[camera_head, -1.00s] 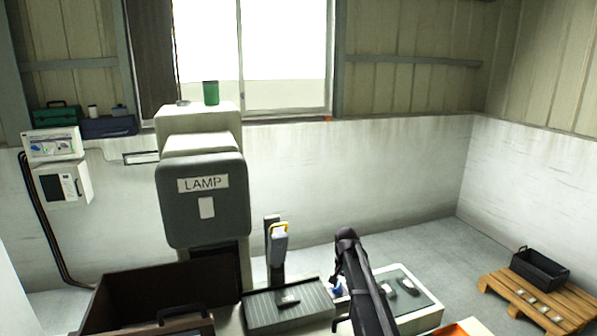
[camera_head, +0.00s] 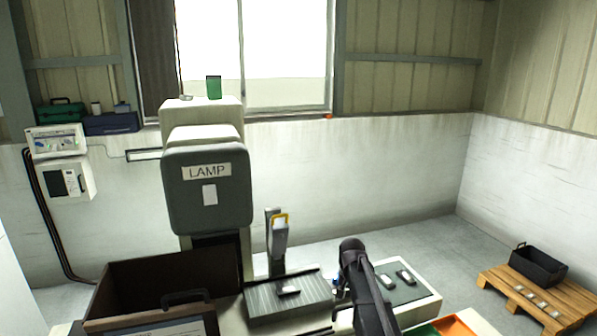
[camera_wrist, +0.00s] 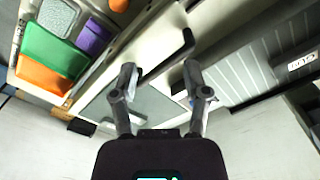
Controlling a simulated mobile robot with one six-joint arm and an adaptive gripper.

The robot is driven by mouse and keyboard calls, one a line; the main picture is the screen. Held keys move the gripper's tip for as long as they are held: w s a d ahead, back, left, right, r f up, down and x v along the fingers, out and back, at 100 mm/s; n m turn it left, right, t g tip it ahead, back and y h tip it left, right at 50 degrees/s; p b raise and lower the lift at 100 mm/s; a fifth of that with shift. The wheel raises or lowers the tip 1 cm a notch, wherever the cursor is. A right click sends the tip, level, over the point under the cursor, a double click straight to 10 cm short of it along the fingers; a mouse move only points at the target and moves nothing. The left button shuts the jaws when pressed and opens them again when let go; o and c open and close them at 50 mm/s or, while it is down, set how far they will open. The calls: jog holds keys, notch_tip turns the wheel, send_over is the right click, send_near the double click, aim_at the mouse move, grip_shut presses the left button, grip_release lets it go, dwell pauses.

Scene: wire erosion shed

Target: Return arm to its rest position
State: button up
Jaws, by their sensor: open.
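My gripper shows in the wrist view (camera_wrist: 162,88), its two fingers spread apart with nothing held between them. In the head view my dark arm rises from the bottom edge, right of the ribbed plate (camera_head: 262,303), and hides part of the bench. The fingertips cannot be made out in the head view.
A machine with a LAMP label (camera_head: 207,185) stands behind the bench. A dark brown open box (camera_head: 120,290) is at the lower left. Green and orange trays (camera_head: 455,328) lie at the lower right. A black bin (camera_head: 538,265) stands on a wooden pallet (camera_head: 500,286).

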jog(key=s+f+n+b, duration=0.2)
jog(key=s+f+b, duration=0.1)
jog(key=s, duration=0.8)
jog(key=s+d+f+n+b, duration=0.1)
jog(key=s+f+b, duration=0.3)
jog(key=s, duration=0.8)
jog(key=shift+s+d+f+n, duration=0.15)
jog(key=shift+s+f+n, duration=0.05)
jog(key=shift+f+n, duration=0.45)
